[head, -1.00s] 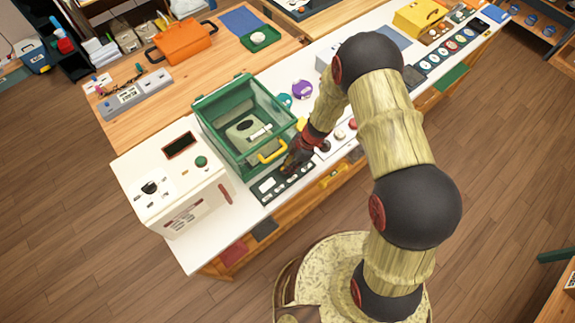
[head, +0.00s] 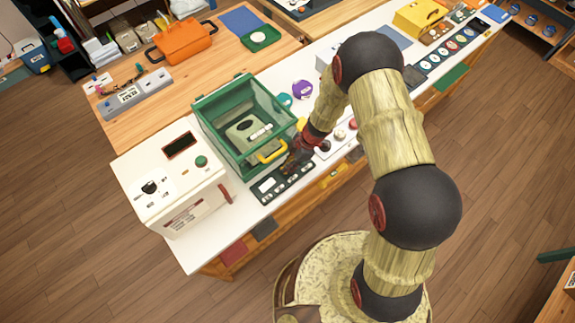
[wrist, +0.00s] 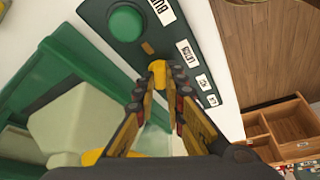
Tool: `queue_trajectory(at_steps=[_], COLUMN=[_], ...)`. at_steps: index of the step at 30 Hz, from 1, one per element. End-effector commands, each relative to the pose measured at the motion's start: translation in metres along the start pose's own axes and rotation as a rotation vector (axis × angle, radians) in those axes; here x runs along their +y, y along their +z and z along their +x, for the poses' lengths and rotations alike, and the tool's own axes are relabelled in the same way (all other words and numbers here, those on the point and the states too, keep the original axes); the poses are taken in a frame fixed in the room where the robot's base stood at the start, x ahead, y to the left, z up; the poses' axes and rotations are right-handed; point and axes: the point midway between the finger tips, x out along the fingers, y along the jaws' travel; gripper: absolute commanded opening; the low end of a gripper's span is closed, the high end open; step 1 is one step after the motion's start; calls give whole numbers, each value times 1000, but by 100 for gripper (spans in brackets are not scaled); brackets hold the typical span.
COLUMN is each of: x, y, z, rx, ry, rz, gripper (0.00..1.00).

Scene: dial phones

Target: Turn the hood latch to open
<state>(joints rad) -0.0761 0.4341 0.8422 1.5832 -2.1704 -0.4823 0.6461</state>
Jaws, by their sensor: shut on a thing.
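The yellow hood latch knob (wrist: 158,68) stands on a dark green panel (wrist: 146,48), beside a label that seems to read LATCH. My gripper (wrist: 158,80) is shut on this knob, its fingertips at either side of it. In the head view my gripper (head: 291,163) is at the front right corner of the green clear-walled hood (head: 213,132). The hood is down over a pale device (head: 240,137) and has a yellow handle (head: 272,152) at its front. The latch is hidden by my gripper in the head view.
A green button (wrist: 126,22) sits on the same panel. A white machine (head: 170,180) stands left of the hood. Purple (head: 302,89) and teal (head: 285,99) round things lie behind my gripper. An orange case (head: 185,43) is on the wooden table. The floor in front is clear.

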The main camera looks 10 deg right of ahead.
Motion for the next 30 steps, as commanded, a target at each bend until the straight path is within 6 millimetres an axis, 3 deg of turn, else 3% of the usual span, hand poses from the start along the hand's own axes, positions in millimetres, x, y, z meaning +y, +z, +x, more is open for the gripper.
queue_trajectory(at_steps=[20, 21, 30], x=[3, 3, 1], y=[0, 0, 0], z=[-2, -2, -1], rx=[-1, -1, -1], ry=[5, 5, 3], rz=[-1, -1, 0], gripper=[0, 12, 29])
